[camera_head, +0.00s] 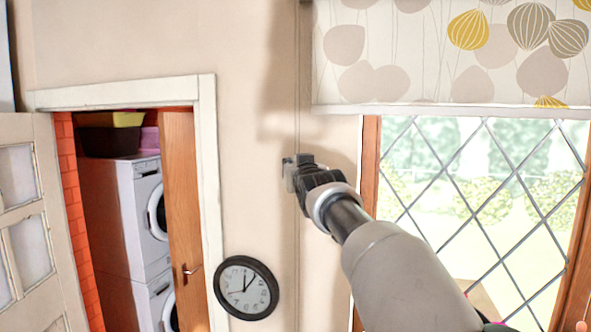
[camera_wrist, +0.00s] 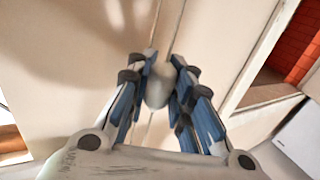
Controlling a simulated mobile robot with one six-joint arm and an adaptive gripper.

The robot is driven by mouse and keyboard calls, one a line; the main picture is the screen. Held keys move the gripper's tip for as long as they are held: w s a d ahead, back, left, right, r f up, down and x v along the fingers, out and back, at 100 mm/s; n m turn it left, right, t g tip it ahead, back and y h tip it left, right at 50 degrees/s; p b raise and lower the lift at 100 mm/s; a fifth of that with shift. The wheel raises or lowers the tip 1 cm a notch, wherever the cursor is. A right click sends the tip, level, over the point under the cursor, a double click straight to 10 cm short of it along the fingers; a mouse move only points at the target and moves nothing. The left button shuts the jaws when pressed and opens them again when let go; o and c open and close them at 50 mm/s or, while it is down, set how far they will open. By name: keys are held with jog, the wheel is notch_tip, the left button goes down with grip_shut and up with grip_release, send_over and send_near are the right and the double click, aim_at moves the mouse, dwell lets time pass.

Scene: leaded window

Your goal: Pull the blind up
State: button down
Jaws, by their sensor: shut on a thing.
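The patterned blind (camera_head: 420,85) hangs over the top of the leaded window (camera_head: 470,200). Its straight bottom edge lies near the window's top, and the glass below it is uncovered. A thin vertical cord (camera_head: 297,90) runs down the wall left of the blind. My gripper (camera_head: 292,168) is at this cord in the head view. In the wrist view, my gripper (camera_wrist: 163,72) has its blue-grey fingers on both sides of a pale oval cord knob (camera_wrist: 158,86), shut on it. The cord (camera_wrist: 178,30) extends past the knob. The fingers hide part of it.
A round black-rimmed clock (camera_head: 245,288) is on the wall left of the cord. Further left, a doorway with a half-open wooden door (camera_head: 178,200) shows stacked white washing machines (camera_head: 140,215). A white panelled door (camera_head: 30,220) stands at the far left.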

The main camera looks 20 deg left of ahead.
jog(key=shift+r, duration=0.3)
jog(key=c, duration=1.9)
grip_release()
jog(key=o, duration=0.3)
jog(key=shift+s+d, duration=0.15)
jog(key=shift+s, duration=0.1)
jog(key=shift+o, duration=0.9)
jog(key=shift+w+f, duration=0.15)
